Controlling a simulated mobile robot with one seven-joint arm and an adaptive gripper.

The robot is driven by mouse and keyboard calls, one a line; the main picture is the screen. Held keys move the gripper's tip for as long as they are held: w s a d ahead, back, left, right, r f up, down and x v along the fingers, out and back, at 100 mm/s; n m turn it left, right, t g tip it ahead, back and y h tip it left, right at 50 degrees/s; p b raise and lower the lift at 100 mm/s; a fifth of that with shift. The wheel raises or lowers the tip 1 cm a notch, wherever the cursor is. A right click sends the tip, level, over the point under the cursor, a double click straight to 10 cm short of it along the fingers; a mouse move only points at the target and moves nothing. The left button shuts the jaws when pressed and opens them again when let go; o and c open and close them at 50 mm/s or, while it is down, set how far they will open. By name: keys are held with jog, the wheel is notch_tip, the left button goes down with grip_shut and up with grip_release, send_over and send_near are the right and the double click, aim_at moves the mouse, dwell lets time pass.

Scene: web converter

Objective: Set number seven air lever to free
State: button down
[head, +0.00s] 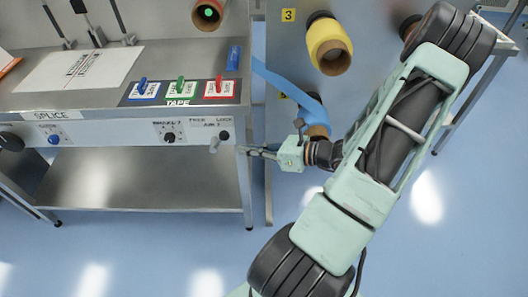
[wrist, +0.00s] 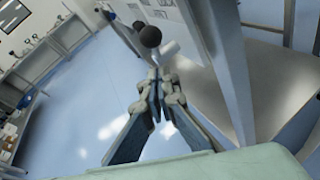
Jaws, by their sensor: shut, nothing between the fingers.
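The air lever (head: 215,143) hangs on the front panel of the splice table, below a small label (head: 211,122) reading FREE on the left, LOCK on the right and AIR 7 beneath. In the wrist view a dark ball knob (wrist: 149,36) and a pale shaft beside it show just beyond my fingertips. My gripper (head: 243,150) is shut and empty, just right of the lever at the table's right front corner, pointing left. In the wrist view my gripper (wrist: 157,85) has its fingers together. I cannot tell whether the fingertips touch the lever.
A labelled dial (head: 169,136) sits left of the lever on the same panel. The table's right leg (head: 245,190) stands below my fingers. TAPE switches (head: 180,88) are on top. A blue web (head: 290,88) and rolls (head: 329,45) are at the right. Open floor lies in front.

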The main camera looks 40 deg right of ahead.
jog(key=shift+w+a+r, duration=0.25)
jog(key=shift+w+r, duration=0.2)
jog(key=shift+w, duration=0.15)
jog(key=shift+w+a+r, duration=0.25)
jog(key=shift+w+r, duration=0.15)
jog(key=shift+w, duration=0.2)
jog(key=shift+r+p, duration=0.15)
jog(key=shift+p, duration=0.2)
jog(key=shift+a, duration=0.15)
